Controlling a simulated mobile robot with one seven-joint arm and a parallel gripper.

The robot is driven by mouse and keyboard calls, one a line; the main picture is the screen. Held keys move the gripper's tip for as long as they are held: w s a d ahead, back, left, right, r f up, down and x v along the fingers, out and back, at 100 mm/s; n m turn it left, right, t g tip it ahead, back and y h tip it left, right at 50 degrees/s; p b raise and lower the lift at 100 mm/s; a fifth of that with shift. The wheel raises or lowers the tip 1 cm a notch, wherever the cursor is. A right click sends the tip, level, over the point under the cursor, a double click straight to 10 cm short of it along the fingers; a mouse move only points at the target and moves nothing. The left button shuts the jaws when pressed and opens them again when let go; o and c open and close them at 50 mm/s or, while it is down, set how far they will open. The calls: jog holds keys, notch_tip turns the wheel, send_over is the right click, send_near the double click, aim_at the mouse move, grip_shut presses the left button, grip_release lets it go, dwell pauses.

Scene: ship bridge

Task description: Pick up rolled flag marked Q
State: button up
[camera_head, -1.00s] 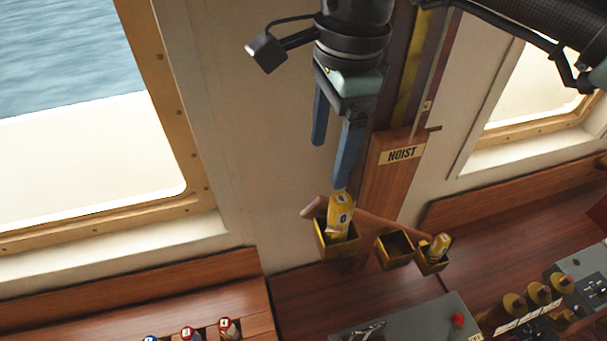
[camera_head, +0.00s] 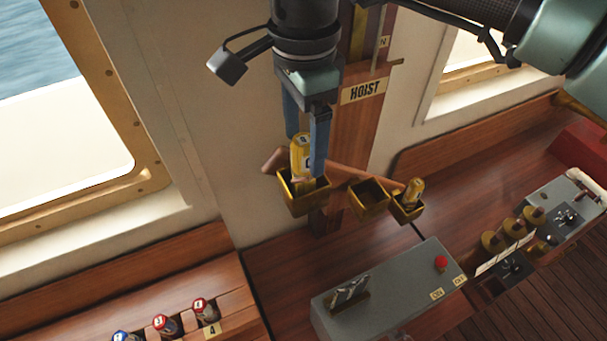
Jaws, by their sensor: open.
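A yellow rolled flag (camera_head: 300,155) stands upright in the left brass box (camera_head: 304,200) of the hoist. Its letter is partly hidden by a finger, so I cannot read it here. My gripper (camera_head: 304,155) points down with its two blue fingers apart, one on each side of the flag's upper part in the picture. I cannot tell whether a finger touches it. A second yellow rolled flag (camera_head: 412,190) leans in the right brass box (camera_head: 408,212). The middle brass box (camera_head: 369,199) looks empty.
The hoist post (camera_head: 362,92) stands behind the boxes against the wall. Rolled flags with red or blue ends (camera_head: 163,325) sit in a rack at the lower left. A grey console (camera_head: 390,290) with a red button lies below.

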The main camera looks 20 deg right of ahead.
aim_at(304, 171)
notch_tip(304, 171, down, 3)
jog(key=shift+r+b, duration=0.1)
jog(key=shift+b, duration=0.4)
jog(key=shift+c, duration=0.3)
jog(key=shift+r, duration=0.1)
grip_shut()
